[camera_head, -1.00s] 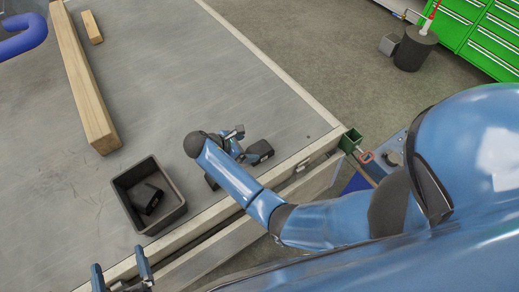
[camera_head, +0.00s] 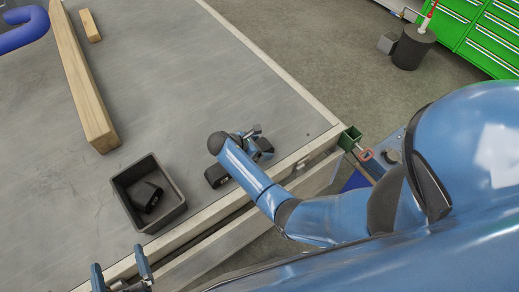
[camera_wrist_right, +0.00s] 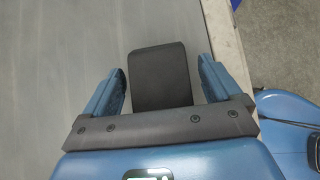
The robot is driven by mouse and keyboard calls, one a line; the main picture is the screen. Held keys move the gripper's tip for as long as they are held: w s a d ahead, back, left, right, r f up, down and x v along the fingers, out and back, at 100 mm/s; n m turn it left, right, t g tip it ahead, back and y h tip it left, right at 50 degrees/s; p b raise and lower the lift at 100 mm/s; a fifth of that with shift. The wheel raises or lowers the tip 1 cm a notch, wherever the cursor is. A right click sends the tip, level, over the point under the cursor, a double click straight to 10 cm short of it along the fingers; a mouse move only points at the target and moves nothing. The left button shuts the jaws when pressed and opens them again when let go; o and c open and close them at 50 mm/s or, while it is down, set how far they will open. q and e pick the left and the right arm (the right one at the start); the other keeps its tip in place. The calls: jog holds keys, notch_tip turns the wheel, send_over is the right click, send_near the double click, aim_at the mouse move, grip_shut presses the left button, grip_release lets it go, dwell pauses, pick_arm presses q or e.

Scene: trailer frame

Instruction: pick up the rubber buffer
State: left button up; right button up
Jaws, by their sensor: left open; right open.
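A black rubber buffer (camera_wrist_right: 160,85) lies on the grey deck close to its edge. In the right wrist view it sits between the two fingers of my right gripper (camera_wrist_right: 162,66), which are open with a gap on each side. In the head view this buffer (camera_head: 265,146) is partly covered by the right gripper (camera_head: 255,143). A second black buffer (camera_head: 216,176) lies to the left of it, beside my right forearm. Another black piece (camera_head: 147,196) lies in the dark bin (camera_head: 120,202). My left gripper (camera_head: 120,262) is open and empty at the bottom left.
A long wooden beam (camera_head: 82,85) and a small wood block (camera_head: 90,26) lie on the deck (camera_head: 190,75). A blue tube (camera_head: 25,35) is at the top left. A pale rail runs along the deck edge. The deck's middle is clear.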

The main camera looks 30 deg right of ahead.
jog(key=shift+x, duration=0.85)
jog(key=c, duration=1.2)
jog(key=shift+r, duration=0.15)
jog(key=shift+c, duration=0.2)
